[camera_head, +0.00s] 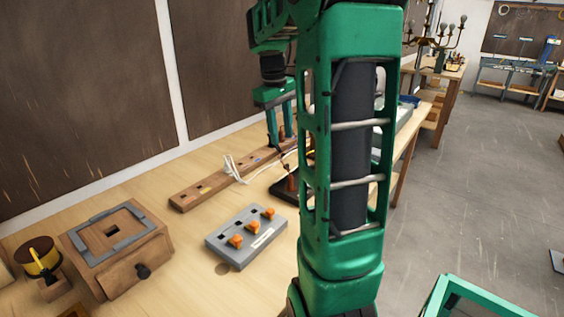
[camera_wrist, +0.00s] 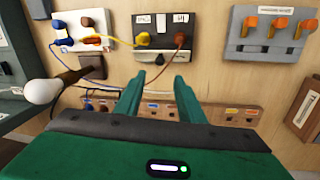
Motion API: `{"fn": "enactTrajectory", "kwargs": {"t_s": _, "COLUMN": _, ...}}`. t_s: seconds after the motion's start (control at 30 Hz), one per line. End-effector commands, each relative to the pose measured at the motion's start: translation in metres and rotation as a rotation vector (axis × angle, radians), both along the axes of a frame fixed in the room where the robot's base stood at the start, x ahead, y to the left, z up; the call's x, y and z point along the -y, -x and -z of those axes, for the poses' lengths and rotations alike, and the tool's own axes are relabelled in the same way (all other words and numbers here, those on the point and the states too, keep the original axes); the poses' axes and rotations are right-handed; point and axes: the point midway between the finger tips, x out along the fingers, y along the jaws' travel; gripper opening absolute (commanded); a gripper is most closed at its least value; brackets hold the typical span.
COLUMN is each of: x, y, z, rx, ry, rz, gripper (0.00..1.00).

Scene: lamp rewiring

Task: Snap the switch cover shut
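My gripper (camera_head: 280,130) hangs over the far part of the bench in the head view, partly hidden by my own arm. In the wrist view my gripper (camera_wrist: 160,77) has its two green fingers apart, with nothing held between them. Just past the fingertips is a dark box (camera_wrist: 166,34) with two white labels, a yellow wire and an orange-brown wire at its terminals, and a dark lever on its near edge. It may be the switch, but I cannot tell which part is its cover or whether that is open.
A white terminal block (camera_wrist: 82,30) with blue and yellow wires lies left of the dark box. A light bulb (camera_wrist: 42,91) is at far left. A grey block with orange levers (camera_head: 247,236), a wooden strip (camera_head: 200,190) and a wooden drawer box (camera_head: 120,254) stand on the bench.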

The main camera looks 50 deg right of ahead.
Motion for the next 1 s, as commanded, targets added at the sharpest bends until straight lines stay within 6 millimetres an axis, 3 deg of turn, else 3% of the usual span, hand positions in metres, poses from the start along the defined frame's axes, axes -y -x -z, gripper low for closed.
{"fn": "enactTrajectory", "kwargs": {"t_s": 0.17, "x": 0.004, "y": 0.0, "z": 0.018, "rx": -0.003, "ry": -0.001, "rz": -0.002, "gripper": 0.36}}
{"fn": "enactTrajectory", "kwargs": {"t_s": 0.6, "x": 0.015, "y": 0.002, "z": 0.089, "rx": -0.002, "ry": -0.001, "rz": -0.001, "gripper": 0.36}}
{"fn": "enactTrajectory", "kwargs": {"t_s": 1.0, "x": 0.018, "y": 0.002, "z": 0.105, "rx": 0.001, "ry": 0.0, "rz": 0.0, "gripper": 0.36}}
